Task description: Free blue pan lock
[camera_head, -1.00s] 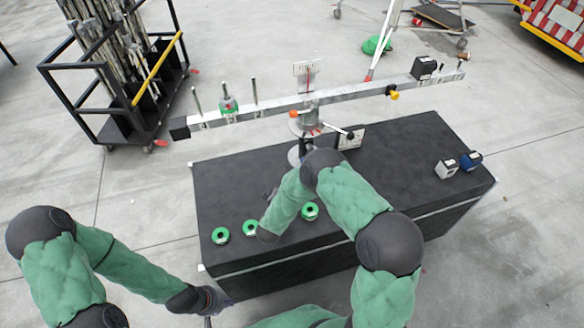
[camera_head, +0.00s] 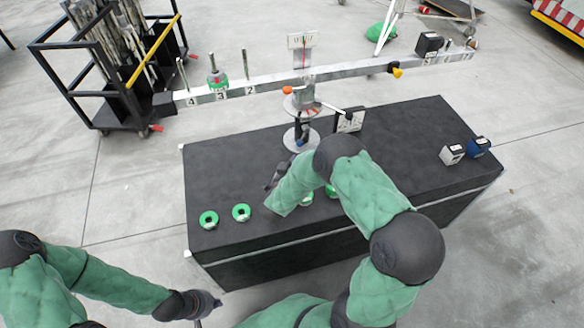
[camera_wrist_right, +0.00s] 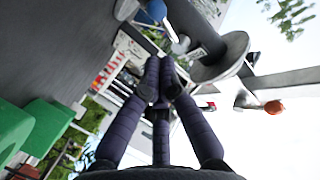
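The balance stand (camera_head: 304,100) rises from the dark bench and carries a long white beam. A small blue part shows low on its post (camera_head: 302,134), too small to make out. In the right wrist view a blue knob (camera_wrist_right: 155,9) on a short rod sits beyond the fingertips, beside the grey round pan (camera_wrist_right: 219,58). My right gripper (camera_head: 277,173) is left of the stand's base, apart from it. In the wrist view its fingers (camera_wrist_right: 160,66) come together with nothing seen between them. My left gripper (camera_head: 203,303) hangs in front of the bench, its fingers unclear.
Several green ring weights (camera_head: 241,212) lie along the bench's front, some partly behind my right arm. A white block (camera_head: 452,154) and a blue block (camera_head: 478,146) sit at its right. An orange-knobbed lever (camera_wrist_right: 273,107) sticks out near the stand. A black rack (camera_head: 118,75) stands back left.

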